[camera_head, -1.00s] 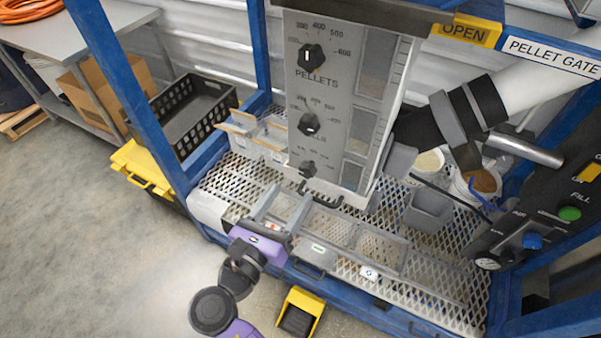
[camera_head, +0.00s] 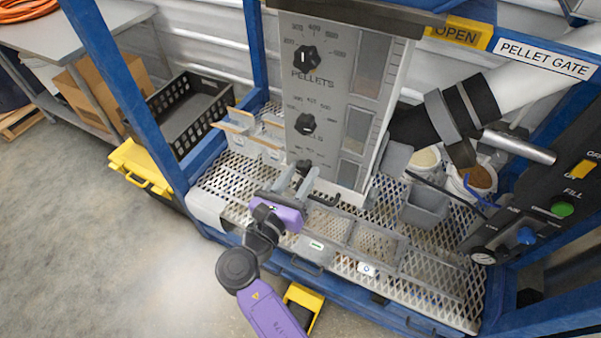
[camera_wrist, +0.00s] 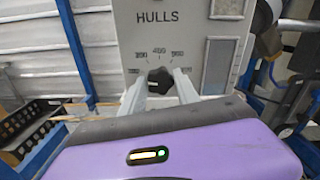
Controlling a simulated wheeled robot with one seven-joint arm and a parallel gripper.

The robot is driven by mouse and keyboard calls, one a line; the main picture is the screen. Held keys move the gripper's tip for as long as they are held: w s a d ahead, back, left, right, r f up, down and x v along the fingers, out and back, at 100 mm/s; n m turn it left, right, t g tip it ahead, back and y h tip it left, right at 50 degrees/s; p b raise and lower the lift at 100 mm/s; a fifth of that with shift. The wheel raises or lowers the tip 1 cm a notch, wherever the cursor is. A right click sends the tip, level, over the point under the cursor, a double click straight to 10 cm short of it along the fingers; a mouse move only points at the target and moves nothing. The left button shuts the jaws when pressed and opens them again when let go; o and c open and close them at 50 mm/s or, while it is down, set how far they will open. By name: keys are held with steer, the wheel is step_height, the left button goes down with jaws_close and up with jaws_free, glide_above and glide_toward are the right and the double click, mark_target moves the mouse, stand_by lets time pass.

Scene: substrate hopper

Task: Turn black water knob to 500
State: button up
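The black water knob (camera_head: 304,167) is the lowest of three knobs on the grey panel (camera_head: 322,95). In the wrist view the water knob (camera_wrist: 160,80) sits below the HULLS label, with a number scale arched over it. Its pointer direction cannot be made out, and its own label is hidden. My gripper (camera_head: 302,178) is in front of the panel's lower end. In the wrist view my gripper (camera_wrist: 161,76) is open, with one finger on each side of the knob. Whether the fingers touch it cannot be told.
The pellets knob (camera_head: 305,59) and hulls knob (camera_head: 305,124) sit above. Below is a mesh shelf (camera_head: 440,295) with clear bins (camera_head: 375,243). A grey container (camera_head: 425,208) stands at right. A blue frame post (camera_head: 120,95) rises at left.

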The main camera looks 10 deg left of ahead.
jaws_close()
steer(key=shift+m, duration=0.3)
steer(key=m+b, duration=0.3)
steer(key=m, duration=0.2)
steer(key=shift+f, duration=0.2)
steer(key=m+b, duration=0.4)
steer(key=m, duration=0.1)
steer(key=shift+m, duration=0.4)
steer(key=m+b, duration=0.3)
steer(key=shift+d+f+m, duration=0.1)
steer(key=shift+m, duration=0.2)
steer(key=m+b, duration=0.3)
steer(key=shift+m+b, duration=0.4)
steer(key=m+b, duration=0.4)
steer(key=shift+m, duration=0.4)
